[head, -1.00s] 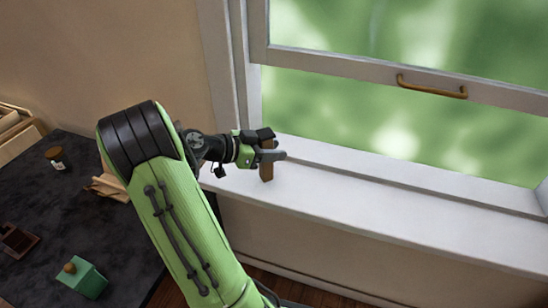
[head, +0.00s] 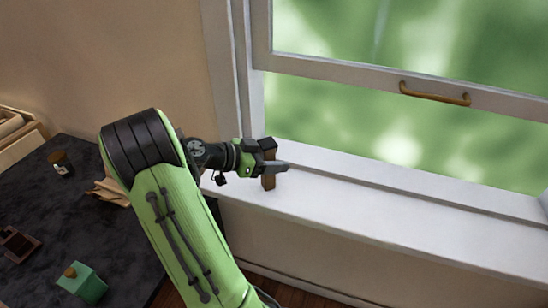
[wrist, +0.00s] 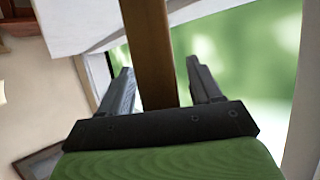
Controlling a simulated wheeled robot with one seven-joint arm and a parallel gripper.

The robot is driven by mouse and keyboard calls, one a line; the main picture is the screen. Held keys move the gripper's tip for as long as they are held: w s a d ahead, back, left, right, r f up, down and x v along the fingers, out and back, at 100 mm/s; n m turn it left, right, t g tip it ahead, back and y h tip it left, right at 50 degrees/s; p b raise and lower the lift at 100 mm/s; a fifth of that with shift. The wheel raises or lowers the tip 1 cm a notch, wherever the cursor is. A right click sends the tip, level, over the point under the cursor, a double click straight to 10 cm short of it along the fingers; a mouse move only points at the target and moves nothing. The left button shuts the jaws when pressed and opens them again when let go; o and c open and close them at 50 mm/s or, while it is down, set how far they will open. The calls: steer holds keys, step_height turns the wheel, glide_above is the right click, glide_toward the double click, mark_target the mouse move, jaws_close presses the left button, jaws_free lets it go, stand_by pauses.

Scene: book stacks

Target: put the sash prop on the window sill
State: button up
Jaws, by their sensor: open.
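The sash prop (head: 268,182) is a short brown wooden bar. In the head view it stands upright on the white window sill (head: 350,205), near the sill's left end. My gripper (head: 277,164) is at the prop with its fingers around it. In the wrist view the prop (wrist: 150,55) runs between the two dark fingers (wrist: 160,90), with a gap on each side. My gripper is open. The prop's foot is partly hard to make out at this size.
The window's raised sash (head: 400,75) with a brass handle (head: 434,94) is above the sill. A dark counter (head: 40,210) at left holds a small jar (head: 60,163), a green box (head: 83,283) and a brown tray (head: 17,243). The sill to the right is clear.

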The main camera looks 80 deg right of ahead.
steer(key=p+v, duration=0.2)
steer(key=v, duration=0.9)
steer(key=shift+w+a+r, duration=0.2)
steer(key=shift+a, duration=0.05)
steer(key=w+a+r+n+t+y, duration=0.1)
steer(key=w+a+n+t, duration=0.2)
steer(key=a+n+t, duration=0.25)
steer(key=w+a+n+t+y, duration=0.2)
steer(key=w+a+n+t, duration=0.1)
steer(key=a+n+t, duration=0.3)
steer(key=s+a+r+n+t+y, duration=0.1)
steer(key=s+a+n+t+y, duration=0.1)
steer(key=a+n, duration=0.6)
steer(key=s+a+r+n+t+y, duration=0.1)
steer(key=s+a+n+t+y, duration=0.1)
steer(key=a+n, duration=0.6)
steer(key=a+y, duration=0.1)
steer(key=a, duration=0.4)
steer(key=shift+s+a+r+n+t+y, duration=0.2)
steer(key=shift+s+a+n+t+y, duration=0.1)
steer(key=shift+s+n+t, duration=0.1)
